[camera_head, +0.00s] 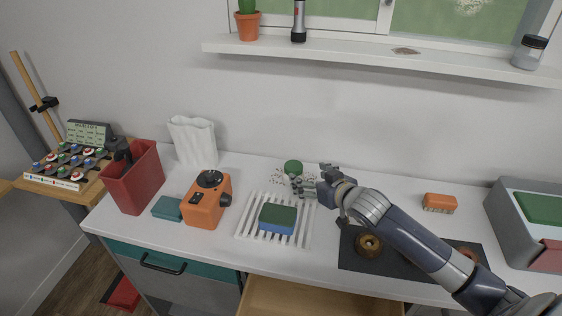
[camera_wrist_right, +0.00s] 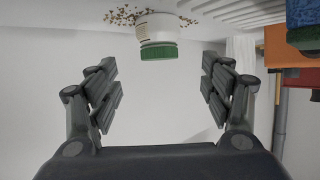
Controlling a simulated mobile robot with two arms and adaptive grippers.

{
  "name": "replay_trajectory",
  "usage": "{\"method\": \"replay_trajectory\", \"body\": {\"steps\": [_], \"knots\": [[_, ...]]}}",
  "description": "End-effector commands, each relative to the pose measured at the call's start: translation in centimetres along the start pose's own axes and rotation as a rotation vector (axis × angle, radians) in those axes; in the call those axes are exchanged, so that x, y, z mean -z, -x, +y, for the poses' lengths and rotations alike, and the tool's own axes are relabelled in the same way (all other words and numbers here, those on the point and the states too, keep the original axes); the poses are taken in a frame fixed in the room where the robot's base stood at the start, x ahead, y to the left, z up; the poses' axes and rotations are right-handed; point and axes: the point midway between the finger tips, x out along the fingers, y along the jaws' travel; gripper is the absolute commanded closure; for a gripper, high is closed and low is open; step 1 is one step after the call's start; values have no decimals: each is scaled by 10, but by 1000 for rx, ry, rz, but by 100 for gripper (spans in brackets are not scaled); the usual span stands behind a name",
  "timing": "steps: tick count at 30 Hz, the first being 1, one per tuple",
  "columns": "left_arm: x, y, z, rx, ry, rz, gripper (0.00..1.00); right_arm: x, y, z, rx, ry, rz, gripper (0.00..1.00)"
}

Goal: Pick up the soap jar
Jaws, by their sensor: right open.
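A white jar with a green lid and a pale label, which looks like the soap jar (camera_head: 293,167), stands upright at the back of the white counter, near the wall. In the right wrist view the jar (camera_wrist_right: 157,38) shows upside down, between and beyond the fingertips. My right gripper (camera_head: 313,184) reaches in from the right, close to the jar. In the right wrist view its fingers (camera_wrist_right: 160,92) are spread apart with nothing between them, not touching the jar. My left gripper is out of view.
Brown specks (camera_wrist_right: 123,16) lie around the jar. A white slatted rack (camera_head: 247,228) holds a green and blue sponge (camera_head: 277,219) in front. An orange device (camera_head: 206,203) stands left. A dark mat (camera_head: 355,262) with round brown items lies under my right arm. A drawer (camera_head: 300,300) is open below.

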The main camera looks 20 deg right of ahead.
Motion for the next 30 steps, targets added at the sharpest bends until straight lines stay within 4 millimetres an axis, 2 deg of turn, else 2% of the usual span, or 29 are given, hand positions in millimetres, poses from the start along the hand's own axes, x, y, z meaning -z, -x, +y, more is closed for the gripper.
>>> {"method": "replay_trajectory", "body": {"steps": [1,6,10,14,22,26,30], "knots": [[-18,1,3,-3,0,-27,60,0,-3,0,0,-1,0,26],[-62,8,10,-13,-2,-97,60,2,-26,0,-1,-2,1,26],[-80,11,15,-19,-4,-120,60,2,-43,0,-1,-2,1,26],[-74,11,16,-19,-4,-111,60,1,-52,0,0,-1,1,26],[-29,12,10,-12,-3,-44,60,5,-69,1,-1,-1,1,26],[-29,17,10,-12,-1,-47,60,7,-85,1,0,-2,1,26],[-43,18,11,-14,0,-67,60,5,-100,1,1,-1,0,26]]}}
